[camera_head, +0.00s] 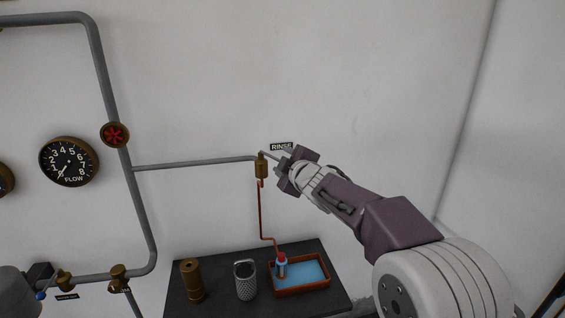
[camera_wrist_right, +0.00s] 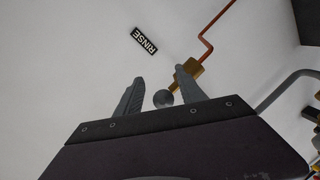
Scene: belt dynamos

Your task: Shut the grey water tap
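The water tap is a small brass valve body (camera_head: 262,168) on the wall by the RINSE label, at the end of a grey pipe. In the right wrist view its brass body (camera_wrist_right: 188,72) lies beyond the fingers, and a grey ball knob (camera_wrist_right: 162,98) sits between them. My right gripper (camera_head: 281,165) is just right of the valve and hides part of its handle. In the wrist view the right gripper (camera_wrist_right: 158,90) is open, with visible gaps beside the knob. My left gripper is not clearly shown; only a grey rounded part is at the lower left edge.
A copper tube (camera_head: 260,212) runs down from the valve to an orange-rimmed tray (camera_head: 302,290) of blue water. A brass cylinder (camera_head: 191,280) and a perforated metal cup (camera_head: 245,280) stand on the dark table. A red handwheel (camera_head: 114,134) and flow gauge (camera_head: 68,162) are left.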

